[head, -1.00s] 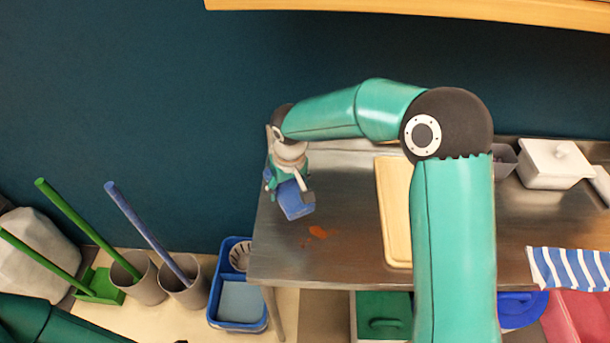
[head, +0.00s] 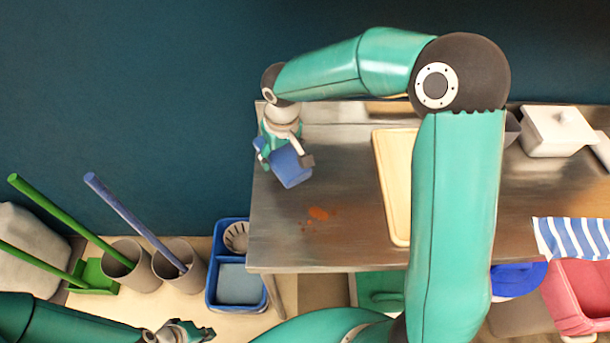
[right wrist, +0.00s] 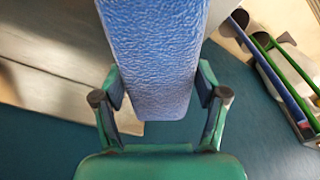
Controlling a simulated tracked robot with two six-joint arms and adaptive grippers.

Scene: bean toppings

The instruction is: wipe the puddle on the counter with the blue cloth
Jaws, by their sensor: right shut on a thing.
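The puddle (head: 318,214) is a small orange-red smear with a few specks on the metal counter (head: 350,255), left of the cutting board. My right gripper (head: 282,150) is shut on the blue cloth (head: 291,168), a folded block, above the counter's left part, behind and left of the puddle in the head view. In the right wrist view the textured cloth (right wrist: 155,60) sits between both fingers of the right gripper (right wrist: 160,95). My left gripper (head: 190,333) is low at the bottom edge, apart from the counter; its jaw opening is unclear.
A wooden cutting board (head: 393,185) lies right of the puddle, partly behind my right arm. A white lidded container (head: 557,130) and a striped towel (head: 575,238) are further right. A blue bin (head: 228,290) and grey buckets (head: 180,268) stand on the floor left.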

